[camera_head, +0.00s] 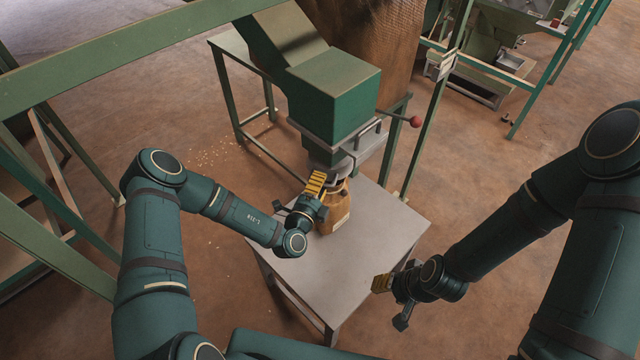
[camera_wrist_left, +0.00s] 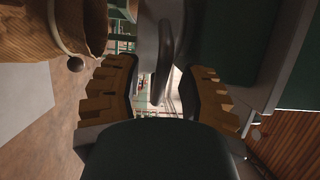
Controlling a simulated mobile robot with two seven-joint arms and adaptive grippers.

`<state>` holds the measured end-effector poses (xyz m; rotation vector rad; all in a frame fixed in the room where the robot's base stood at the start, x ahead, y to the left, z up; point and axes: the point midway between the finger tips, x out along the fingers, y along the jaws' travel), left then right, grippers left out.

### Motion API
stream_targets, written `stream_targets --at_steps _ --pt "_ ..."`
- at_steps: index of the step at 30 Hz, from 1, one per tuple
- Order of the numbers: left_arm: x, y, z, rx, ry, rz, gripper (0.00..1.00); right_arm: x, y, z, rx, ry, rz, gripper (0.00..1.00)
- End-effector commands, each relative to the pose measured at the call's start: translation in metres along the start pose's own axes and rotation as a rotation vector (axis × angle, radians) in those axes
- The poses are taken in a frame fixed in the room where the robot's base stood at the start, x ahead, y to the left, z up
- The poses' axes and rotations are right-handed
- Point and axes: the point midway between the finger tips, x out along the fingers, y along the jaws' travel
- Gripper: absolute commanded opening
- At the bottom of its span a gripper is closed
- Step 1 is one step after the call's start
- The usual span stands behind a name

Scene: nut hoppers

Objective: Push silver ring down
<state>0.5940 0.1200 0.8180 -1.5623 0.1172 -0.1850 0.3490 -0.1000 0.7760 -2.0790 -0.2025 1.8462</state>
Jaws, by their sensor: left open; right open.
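The green hopper (camera_head: 334,95) ends in a grey spout above a small table. The silver ring (camera_head: 338,186) appears as a grey band under the spout, at the top of a brown sack (camera_head: 336,215); my left gripper partly hides it. My left gripper (camera_head: 316,184) is open beside the spout and the sack top. My right gripper (camera_head: 384,284) is open and empty near the table's right edge.
The grey table (camera_head: 380,225) has a clear top around the sack. A lever with a red knob (camera_head: 415,121) sticks out right of the hopper. Green frame posts (camera_head: 60,245) stand at the left. Another machine (camera_head: 490,45) stands at the back right.

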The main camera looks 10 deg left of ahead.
Motion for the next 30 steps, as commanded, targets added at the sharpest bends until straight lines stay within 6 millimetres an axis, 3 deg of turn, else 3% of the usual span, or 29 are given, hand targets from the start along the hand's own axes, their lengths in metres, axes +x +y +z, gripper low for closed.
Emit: stream_targets --at_steps 9,10,13,20,30 --pt "0.003 0.0 0.0 0.0 0.0 0.0 0.41 0.0 0.0 0.0 0.0 -0.001 0.0 0.47" --pt "0.003 0.0 0.0 0.0 0.0 0.0 0.37 0.0 0.0 0.0 0.0 -0.001 0.0 0.47" --pt "0.003 0.0 0.0 0.0 0.0 0.0 0.02 0.0 0.0 0.0 0.0 -0.001 0.0 0.47" --pt "0.002 0.001 0.0 0.0 0.0 0.0 0.0 0.001 0.0 0.0 0.0 -0.001 0.0 0.47" --pt "-0.001 0.069 -0.001 -0.003 -0.001 0.003 0.0 0.026 0.01 0.006 -0.005 -0.011 -0.001 0.47"
